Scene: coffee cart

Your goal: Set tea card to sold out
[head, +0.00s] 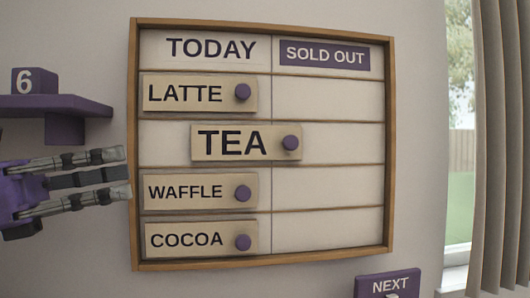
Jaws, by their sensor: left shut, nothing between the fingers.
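The menu board (330,232) hangs on the wall with a TODAY column on the left and a SOLD OUT column (325,55) on the right. The TEA card (232,143) is in the second row. It straddles the column divider, mostly under TODAY, with its purple knob (291,143) just inside the SOLD OUT side. My left gripper (126,172) is shut and empty at the board's left frame edge, apart from the TEA card. My right gripper is not in view.
LATTE (186,94), WAFFLE (186,192) and COCOA (186,240) cards sit under TODAY. A purple shelf (75,104) with a "6" block (35,81) is above my left gripper. A purple NEXT sign (388,285) is below the board. A curtain (498,140) hangs at right.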

